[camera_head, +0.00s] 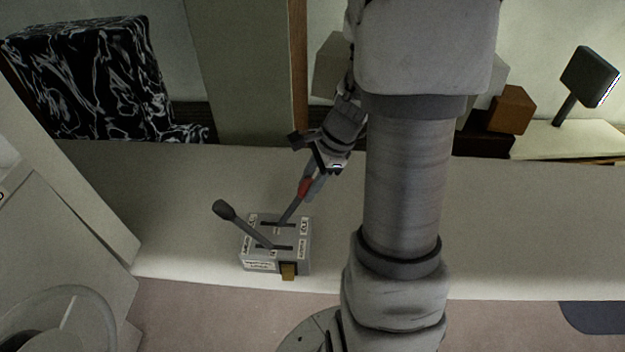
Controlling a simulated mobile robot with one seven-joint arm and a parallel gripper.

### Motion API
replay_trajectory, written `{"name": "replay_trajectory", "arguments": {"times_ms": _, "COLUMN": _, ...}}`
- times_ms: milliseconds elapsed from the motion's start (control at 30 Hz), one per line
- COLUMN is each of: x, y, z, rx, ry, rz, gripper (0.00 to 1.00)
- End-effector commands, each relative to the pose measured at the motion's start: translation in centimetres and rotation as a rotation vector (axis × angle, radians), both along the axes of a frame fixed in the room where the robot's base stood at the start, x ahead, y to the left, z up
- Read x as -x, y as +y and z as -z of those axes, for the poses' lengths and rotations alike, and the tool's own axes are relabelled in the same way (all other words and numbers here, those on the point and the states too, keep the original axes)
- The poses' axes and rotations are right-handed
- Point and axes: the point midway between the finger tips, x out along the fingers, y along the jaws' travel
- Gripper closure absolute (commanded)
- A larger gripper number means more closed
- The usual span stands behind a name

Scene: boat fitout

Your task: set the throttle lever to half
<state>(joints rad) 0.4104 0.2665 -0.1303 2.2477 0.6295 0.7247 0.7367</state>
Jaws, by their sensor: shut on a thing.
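The throttle control is a grey box (276,242) with white labels, standing on a pale bench near its front edge. Two levers rise from slots in its top. One lever (242,222) has a dark round knob, leans to the left and is free. The other lever (290,211) has a red part (305,187) near its top and leans to the right. My gripper (312,181) is shut on this red-topped lever, near its upper end. The lever's tip is hidden by the gripper. The label text is too small to read surely.
The bench (190,200) is clear around the box. My arm hides its middle right. A black patterned seat (90,80) stands behind left, a brown box (511,109) and a dark screen (590,77) behind right.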

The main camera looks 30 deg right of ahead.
Motion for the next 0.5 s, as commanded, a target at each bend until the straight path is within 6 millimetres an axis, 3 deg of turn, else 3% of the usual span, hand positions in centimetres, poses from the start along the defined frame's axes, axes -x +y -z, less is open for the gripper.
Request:
{"name": "replay_trajectory", "arguments": {"times_ms": 33, "x": 0.0, "y": 0.4, "z": -0.7, "rx": 0.013, "ry": 0.016, "rz": -0.007, "gripper": 1.00}}
{"name": "replay_trajectory", "arguments": {"times_ms": 500, "x": -1.5, "y": 2.6, "z": -1.7, "rx": 0.140, "ry": 0.103, "rz": -0.006, "gripper": 1.00}}
